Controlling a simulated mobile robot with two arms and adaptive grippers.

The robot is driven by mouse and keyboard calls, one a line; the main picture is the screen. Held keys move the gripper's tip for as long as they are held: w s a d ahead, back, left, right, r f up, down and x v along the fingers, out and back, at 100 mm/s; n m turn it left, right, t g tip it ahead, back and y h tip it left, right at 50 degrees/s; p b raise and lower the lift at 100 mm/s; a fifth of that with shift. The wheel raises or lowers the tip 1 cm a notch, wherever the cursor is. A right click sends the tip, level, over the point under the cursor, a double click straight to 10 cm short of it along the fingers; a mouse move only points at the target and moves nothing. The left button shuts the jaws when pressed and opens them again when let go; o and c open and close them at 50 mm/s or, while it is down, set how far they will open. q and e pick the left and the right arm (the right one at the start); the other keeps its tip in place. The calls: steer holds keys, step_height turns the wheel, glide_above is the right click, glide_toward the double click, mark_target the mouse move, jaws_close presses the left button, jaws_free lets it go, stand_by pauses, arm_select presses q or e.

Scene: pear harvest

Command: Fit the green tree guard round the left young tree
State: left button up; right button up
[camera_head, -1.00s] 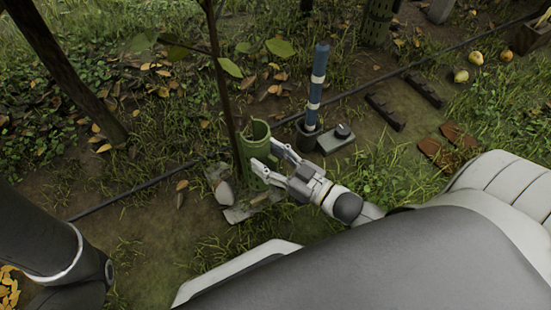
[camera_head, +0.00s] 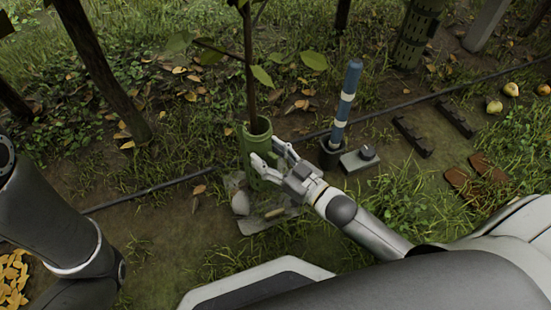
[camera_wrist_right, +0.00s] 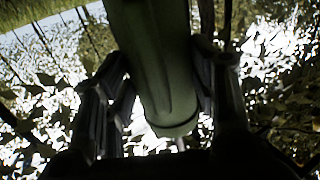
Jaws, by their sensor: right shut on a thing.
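The left young tree (camera_head: 249,62) is a thin dark trunk with a few large green leaves in the head view. The green tree guard (camera_head: 248,158) is an upright, open-topped tube at its foot. The trunk meets the guard's top rim; whether it runs inside or just behind the tube is hard to tell. My right gripper (camera_head: 268,154) is shut on the guard from the right, a finger to either side. In the right wrist view the guard (camera_wrist_right: 155,62) stands between the dark fingers. The trunk's base is hidden. My left gripper is out of view.
A flat grey slab (camera_head: 268,220) and a pale stone (camera_head: 240,202) lie at the guard's foot. A blue-and-white post (camera_head: 347,103) and a grey box with a knob (camera_head: 356,161) stand to the right. A dark line (camera_head: 150,189) crosses the ground. A thicker trunk (camera_head: 100,70) leans at left.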

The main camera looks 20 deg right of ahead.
steer(key=shift+w+a+f+b, duration=0.1)
steer(key=shift+w+f+b, duration=0.15)
steer(key=shift+f, duration=0.35)
steer(key=shift+w+a+f+b, duration=0.1)
steer(key=shift+f+b, duration=0.15)
steer(key=shift+f, duration=0.4)
steer(key=shift+w+a+f+b, duration=0.1)
steer(key=shift+w+f+b, duration=0.15)
steer(key=shift+f, duration=0.35)
steer(key=o, duration=1.1)
steer(key=shift+o, duration=0.2)
steer(key=shift+s, duration=0.1)
